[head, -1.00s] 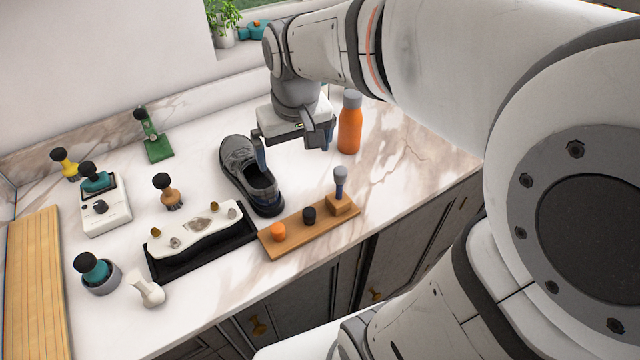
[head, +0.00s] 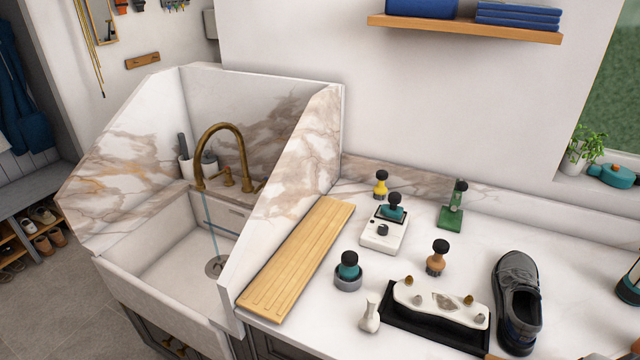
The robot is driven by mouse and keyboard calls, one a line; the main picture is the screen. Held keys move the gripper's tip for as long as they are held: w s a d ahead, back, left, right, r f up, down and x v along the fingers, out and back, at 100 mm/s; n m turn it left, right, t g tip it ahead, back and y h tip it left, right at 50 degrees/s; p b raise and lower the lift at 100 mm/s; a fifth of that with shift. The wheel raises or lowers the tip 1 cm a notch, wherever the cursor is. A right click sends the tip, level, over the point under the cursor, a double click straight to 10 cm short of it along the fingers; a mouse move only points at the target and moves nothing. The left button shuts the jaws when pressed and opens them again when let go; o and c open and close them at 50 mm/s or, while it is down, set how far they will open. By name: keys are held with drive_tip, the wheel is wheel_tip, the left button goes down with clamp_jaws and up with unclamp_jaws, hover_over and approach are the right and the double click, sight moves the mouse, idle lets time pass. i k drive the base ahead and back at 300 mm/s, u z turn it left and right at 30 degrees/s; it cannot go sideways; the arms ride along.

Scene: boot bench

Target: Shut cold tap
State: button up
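A brass gooseneck tap (head: 240,146) stands at the back of the white sink (head: 150,262) in the head view. A thin bluish stream of water (head: 211,226) runs from its spout down to the round drain (head: 216,266). Small brass fittings (head: 228,177) show by the tap's base. The stone side panel hides part of this area, and I cannot tell which fitting is the cold handle.
Tall marble panels enclose the sink; the right one (head: 292,165) stands between sink and counter. A ribbed wooden board (head: 298,262) lies beside it. The counter holds several brushes, a white device (head: 383,232), a black tray (head: 398,325) and a dark shoe (head: 517,300).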

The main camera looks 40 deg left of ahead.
sight(265, 179)
drive_tip(key=u, duration=0.15)
drive_tip(key=k, duration=0.4)
drive_tip(key=z, duration=2.4)
drive_tip(key=k, duration=2.1)
drive_tip(key=u, duration=2.85)
drive_tip(key=i, duration=0.65)
drive_tip(key=u, duration=0.05)
